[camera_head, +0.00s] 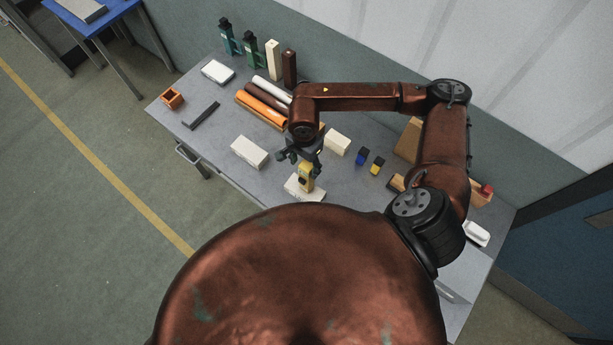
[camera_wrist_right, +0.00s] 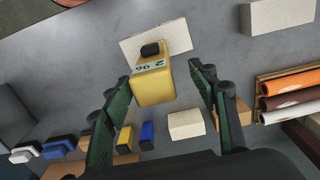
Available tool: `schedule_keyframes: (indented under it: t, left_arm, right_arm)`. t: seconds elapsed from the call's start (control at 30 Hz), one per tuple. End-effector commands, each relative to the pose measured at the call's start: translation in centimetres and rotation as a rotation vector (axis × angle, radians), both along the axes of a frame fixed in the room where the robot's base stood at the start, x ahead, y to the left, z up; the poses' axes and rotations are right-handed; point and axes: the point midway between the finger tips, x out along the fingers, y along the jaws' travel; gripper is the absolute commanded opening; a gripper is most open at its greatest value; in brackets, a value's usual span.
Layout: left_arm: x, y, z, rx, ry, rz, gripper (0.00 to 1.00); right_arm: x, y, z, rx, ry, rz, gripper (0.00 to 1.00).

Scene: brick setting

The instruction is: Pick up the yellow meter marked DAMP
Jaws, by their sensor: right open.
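The yellow meter (camera_head: 307,184) stands upright at a pale brick near the table's front edge. In the right wrist view the meter (camera_wrist_right: 152,84) has a dark knob on top and a pale label reading something like "2 %"; the word DAMP is not legible. My right gripper (camera_head: 304,158) is above the meter and pointing down. In the wrist view the open green fingers of my right gripper (camera_wrist_right: 158,78) are on either side of the meter, with gaps visible. I cannot tell whether the meter rests on the pale brick (camera_wrist_right: 158,40). My left gripper is not in view.
Pale bricks (camera_head: 249,151) lie left and behind. A small blue block (camera_head: 362,157) and yellow block (camera_head: 377,166) stand to the right. Orange and brown tubes (camera_head: 262,107) lie behind. The grey table (camera_head: 215,137) has bare room at left; a wall stands behind it.

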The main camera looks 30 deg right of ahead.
Motion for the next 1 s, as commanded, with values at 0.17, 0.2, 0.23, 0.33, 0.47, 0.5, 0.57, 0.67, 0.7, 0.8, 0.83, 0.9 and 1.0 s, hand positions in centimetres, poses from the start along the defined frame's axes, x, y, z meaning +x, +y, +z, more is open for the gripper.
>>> schedule_keyframes:
  t: [0.17, 0.2, 0.23, 0.33, 0.47, 0.5, 0.57, 0.67, 0.7, 0.8, 0.83, 0.9, 1.0]
  left_arm:
    - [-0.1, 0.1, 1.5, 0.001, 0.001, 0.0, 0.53]
    - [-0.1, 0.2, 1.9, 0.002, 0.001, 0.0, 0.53]
    - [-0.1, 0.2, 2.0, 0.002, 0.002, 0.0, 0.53]
    - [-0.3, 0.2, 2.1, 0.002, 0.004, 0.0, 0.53]
    - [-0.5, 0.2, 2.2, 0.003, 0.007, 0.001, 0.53]
    - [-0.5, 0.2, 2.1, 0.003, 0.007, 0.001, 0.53]
    - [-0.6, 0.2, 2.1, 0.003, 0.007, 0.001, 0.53]
    - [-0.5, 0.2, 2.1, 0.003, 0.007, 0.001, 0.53]
    - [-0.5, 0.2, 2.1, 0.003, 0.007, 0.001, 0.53]
    - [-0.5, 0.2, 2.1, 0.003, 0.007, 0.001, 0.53]
    - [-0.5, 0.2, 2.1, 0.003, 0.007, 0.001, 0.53]
    - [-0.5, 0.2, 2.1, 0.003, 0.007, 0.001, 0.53]
    - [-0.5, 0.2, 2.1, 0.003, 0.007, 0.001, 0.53]
  right_arm:
    - [-0.7, -0.3, -2.0, 0.001, 0.006, -0.003, 0.54]
    - [-0.8, -0.4, -2.6, -0.001, 0.005, -0.003, 0.54]
    - [-0.8, -0.4, -3.1, 0.0, 0.004, -0.003, 0.54]
    - [-0.7, -0.4, -4.4, 0.001, 0.003, -0.002, 0.54]
    - [-0.6, -0.4, -5.1, 0.0, -0.001, -0.001, 0.54]
    - [-0.6, -0.4, -5.1, 0.0, -0.001, -0.001, 0.54]
    - [-0.6, -0.4, -5.1, 0.0, -0.001, -0.001, 0.54]
    - [-0.6, -0.4, -5.1, 0.0, 0.0, -0.001, 0.53]
    - [-0.6, -0.4, -5.1, 0.0, 0.0, -0.001, 0.5]
    - [-0.6, -0.4, -5.1, 0.0, 0.0, -0.001, 0.43]
    - [-0.6, -0.4, -5.1, 0.0, 0.0, -0.001, 0.41]
    - [-0.6, -0.4, -5.1, 0.0, 0.0, -0.001, 0.36]
    - [-0.6, -0.4, -5.1, 0.0, 0.0, -0.001, 0.3]
